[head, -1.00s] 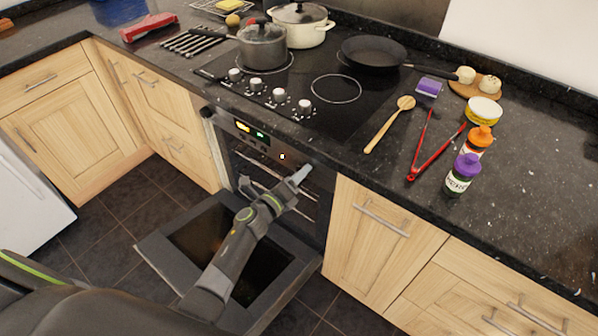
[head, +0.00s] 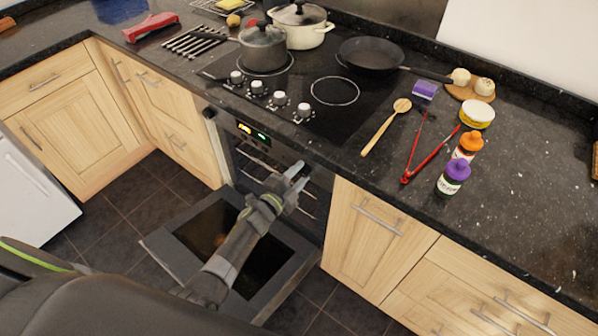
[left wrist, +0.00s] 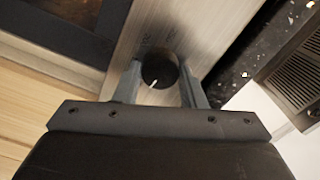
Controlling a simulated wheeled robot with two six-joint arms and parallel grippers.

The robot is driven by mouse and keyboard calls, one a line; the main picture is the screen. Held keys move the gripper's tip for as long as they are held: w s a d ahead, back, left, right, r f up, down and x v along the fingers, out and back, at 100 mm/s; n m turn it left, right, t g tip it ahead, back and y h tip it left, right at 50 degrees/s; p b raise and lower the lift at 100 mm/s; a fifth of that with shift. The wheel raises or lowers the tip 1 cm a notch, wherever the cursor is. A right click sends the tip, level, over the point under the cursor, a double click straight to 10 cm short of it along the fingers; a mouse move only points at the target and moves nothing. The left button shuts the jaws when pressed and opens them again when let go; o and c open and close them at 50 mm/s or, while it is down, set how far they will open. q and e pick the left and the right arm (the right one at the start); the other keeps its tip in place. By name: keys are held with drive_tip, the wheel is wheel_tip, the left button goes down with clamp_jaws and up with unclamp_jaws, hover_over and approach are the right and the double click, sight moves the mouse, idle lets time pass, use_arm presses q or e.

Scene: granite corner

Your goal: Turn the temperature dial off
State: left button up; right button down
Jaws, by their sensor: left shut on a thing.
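The oven's temperature dial (left wrist: 160,70) is a round black knob with a white pointer line, on the brushed metal panel (left wrist: 135,40). In the left wrist view the pointer slants down and to the left. My left gripper (left wrist: 160,76) has one finger on each side of the dial and is shut on it. In the head view my left gripper (head: 297,177) is at the right end of the oven's control panel (head: 252,133), and its fingers hide the dial. My right gripper is not in view.
The oven door (head: 290,278) hangs open below my left arm. Another black knob (head: 209,113) is at the panel's left end. Several hob knobs (head: 279,98) sit above. Bottles (head: 453,177), red tongs (head: 428,163) and a wooden spoon (head: 385,130) lie or stand on the counter.

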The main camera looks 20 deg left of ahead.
use_arm(q)
drive_tip(key=n+p, duration=0.2)
drive_tip(key=n, duration=0.3)
drive_tip(key=shift+a+r+n, duration=0.1)
drive_tip(key=shift+n, duration=0.2)
drive_tip(key=n+p, duration=0.1)
drive_tip(key=n, duration=0.3)
drive_tip(key=shift+p, duration=0.35)
drive_tip(key=n+p, duration=0.1)
drive_tip(key=n, duration=0.4)
drive_tip(key=n+p, duration=0.1)
drive_tip(key=n, duration=0.3)
drive_tip(key=shift+a+n, duration=0.1)
drive_tip(key=shift+n, duration=0.2)
drive_tip(key=o, duration=1)
